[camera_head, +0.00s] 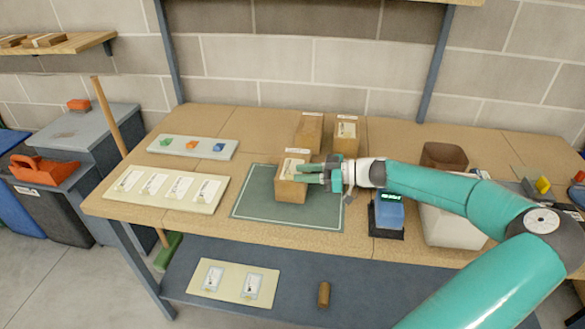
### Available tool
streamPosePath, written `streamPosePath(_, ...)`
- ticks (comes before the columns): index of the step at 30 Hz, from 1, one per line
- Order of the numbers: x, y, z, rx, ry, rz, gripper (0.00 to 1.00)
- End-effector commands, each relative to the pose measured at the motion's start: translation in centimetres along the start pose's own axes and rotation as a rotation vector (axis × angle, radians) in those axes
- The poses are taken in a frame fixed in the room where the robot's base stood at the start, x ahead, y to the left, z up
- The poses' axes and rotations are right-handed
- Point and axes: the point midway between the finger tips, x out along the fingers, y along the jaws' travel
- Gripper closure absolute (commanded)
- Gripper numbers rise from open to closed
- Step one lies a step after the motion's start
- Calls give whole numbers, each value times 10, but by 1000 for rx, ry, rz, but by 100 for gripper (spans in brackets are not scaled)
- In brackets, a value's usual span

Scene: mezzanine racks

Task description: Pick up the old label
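A brown box (290,192) stands on the dark green mat (258,210) in the middle of the workbench. A pale label (291,165) shows on its top. The label's right part is hidden behind my gripper. My gripper (303,173) reaches in from the right, with its green fingers level with the box's upper right part. I cannot tell whether the fingers touch the label or how far apart they are. Several printed labels lie on a cream board (208,207) left of the mat.
Two brown boxes (309,132) (345,138) stand behind the mat. A blue device (389,211), an open brown bin (443,157) and a pale bin (445,228) stand right, near my arm. A tray with coloured pieces (172,152) lies back left. A lower shelf holds a board (234,283) and brown cylinder (323,294).

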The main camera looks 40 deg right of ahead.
Motion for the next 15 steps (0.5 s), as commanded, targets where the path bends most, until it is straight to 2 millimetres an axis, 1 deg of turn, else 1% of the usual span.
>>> streamPosePath(1, 7, -1, 0, 0, 1, -4, 71)
streamPosePath(5, 20, -4, 1, 0, 0, -5, 71)
streamPosePath(9, 43, -6, 3, 1, 0, -5, 71)
streamPosePath(12, 55, -5, 2, -1, 0, -4, 71)
streamPosePath(15, 61, -4, 2, 0, -1, -2, 71)
